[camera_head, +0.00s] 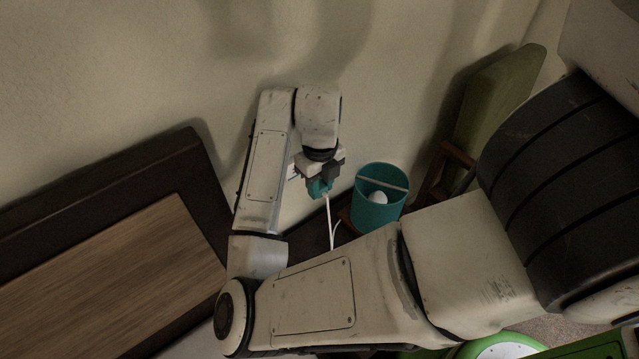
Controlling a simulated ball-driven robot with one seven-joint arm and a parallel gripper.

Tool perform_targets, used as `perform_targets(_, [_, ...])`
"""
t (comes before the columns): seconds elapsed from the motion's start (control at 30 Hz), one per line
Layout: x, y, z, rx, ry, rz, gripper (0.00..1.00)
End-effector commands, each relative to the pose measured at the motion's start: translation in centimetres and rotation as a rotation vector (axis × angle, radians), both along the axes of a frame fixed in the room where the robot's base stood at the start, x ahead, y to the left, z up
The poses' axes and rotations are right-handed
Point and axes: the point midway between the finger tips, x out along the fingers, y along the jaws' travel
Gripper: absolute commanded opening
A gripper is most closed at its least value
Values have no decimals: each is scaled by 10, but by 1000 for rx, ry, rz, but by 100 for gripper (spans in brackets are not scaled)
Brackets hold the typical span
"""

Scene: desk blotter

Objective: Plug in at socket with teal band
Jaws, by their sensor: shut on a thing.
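My gripper (322,183) is in the middle of the view, close to the wall, and is shut on a small teal plug (318,189). A white cable (328,215) hangs down from the plug and passes behind my forearm. A small white piece (292,173) shows on the wall just left of the gripper and may be part of a socket plate. My gripper and wrist hide most of that spot. I see no teal band on a socket, and I cannot tell whether the plug touches one.
A teal bin (379,212) with a white round thing (377,197) inside stands right of the gripper. A dark-framed wooden panel (100,270) fills the lower left. A green-backed chair (497,95) stands at the right. The wall (130,70) above is bare.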

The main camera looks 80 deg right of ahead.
Motion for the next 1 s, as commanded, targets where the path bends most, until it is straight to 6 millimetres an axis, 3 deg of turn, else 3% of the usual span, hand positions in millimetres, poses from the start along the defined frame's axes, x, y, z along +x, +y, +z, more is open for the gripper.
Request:
perform_targets(0.53, [3,-3,-27,-1,-1,0,1])
perform_targets(1.0, [4,-3,-30,-1,-1,1,1])
